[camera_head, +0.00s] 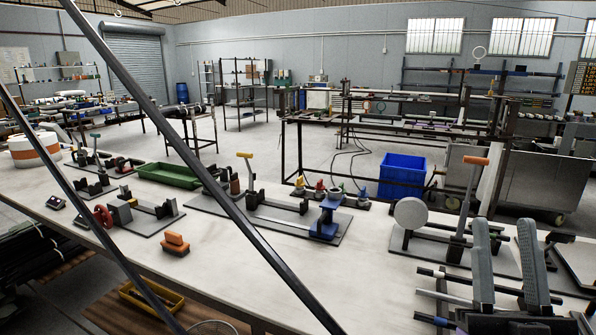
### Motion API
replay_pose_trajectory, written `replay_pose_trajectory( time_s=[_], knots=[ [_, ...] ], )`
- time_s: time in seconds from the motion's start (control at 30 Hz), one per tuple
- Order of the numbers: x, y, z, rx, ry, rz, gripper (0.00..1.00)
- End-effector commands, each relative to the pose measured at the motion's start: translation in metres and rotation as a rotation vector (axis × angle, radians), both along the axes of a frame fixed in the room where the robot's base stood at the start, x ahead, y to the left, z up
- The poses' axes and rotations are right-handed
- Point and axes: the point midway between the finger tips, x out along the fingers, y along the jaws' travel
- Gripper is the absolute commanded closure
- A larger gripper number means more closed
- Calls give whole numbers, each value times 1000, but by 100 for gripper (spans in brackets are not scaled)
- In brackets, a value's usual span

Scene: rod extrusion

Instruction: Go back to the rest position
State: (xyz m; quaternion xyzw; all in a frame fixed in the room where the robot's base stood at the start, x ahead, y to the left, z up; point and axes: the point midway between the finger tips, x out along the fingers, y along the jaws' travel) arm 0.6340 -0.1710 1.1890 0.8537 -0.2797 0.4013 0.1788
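My gripper does not show clearly anywhere in the head view. The task names no object. The long pale workbench (300,270) runs across the view with several fixtures on it. A fixture with a blue block (325,220) stands near the middle. A lever with an orange handle (475,161) rises beside a pale round disc (410,213) at the right. Two tilted grey uprights (481,262) stand at the lower right, with several black and light rods (455,298) lying by them.
Two dark diagonal bars (190,145) cross the left foreground. An orange-brown block (175,244) and a green tray (168,176) sit on the bench. A blue bin (402,175) stands behind it. The bench's front middle is bare.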

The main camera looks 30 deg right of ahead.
Motion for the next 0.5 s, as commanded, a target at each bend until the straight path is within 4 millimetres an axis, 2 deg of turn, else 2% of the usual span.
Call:
replay_pose_trajectory(
  time_s=[0.03, 0.27, 0.37, 0.5],
  knots=[
    [3, 7, -22, 70, 54, 36, 62],
    [-4, 46, -121, 322, 303, 181, 62],
    [-17, 68, -161, 405, 424, 239, 62],
    [-47, 99, -209, 485, 601, 312, 62]
  ],
)
